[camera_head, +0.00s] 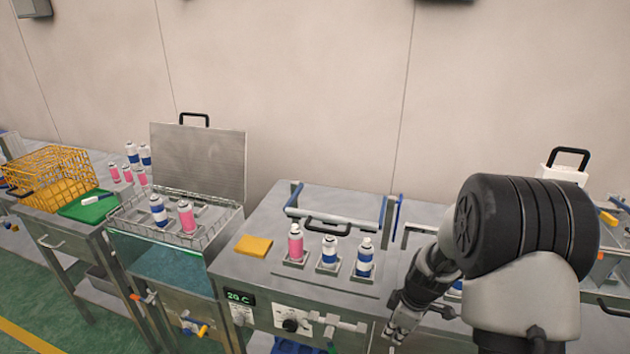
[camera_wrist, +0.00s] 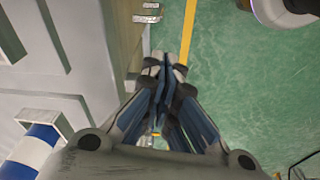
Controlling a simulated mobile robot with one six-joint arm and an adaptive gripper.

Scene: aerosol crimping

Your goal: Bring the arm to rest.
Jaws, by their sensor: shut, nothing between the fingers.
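My gripper (camera_head: 398,333) hangs in front of the right end of the machine with the three cans, in the head view. In the wrist view my gripper (camera_wrist: 163,62) has its fingers together with nothing between them, over the green floor beside the bench edge. My arm is bent and fills the right of the head view, hiding part of the bench behind it.
A pink can (camera_head: 296,243) and two blue-white cans (camera_head: 329,252) (camera_head: 365,257) stand in holders left of my gripper. A yellow cloth (camera_head: 254,246) lies beside them. Further left are an open-lidded bath (camera_head: 170,262) and a yellow crate (camera_head: 50,178). The floor (camera_wrist: 235,90) below is clear.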

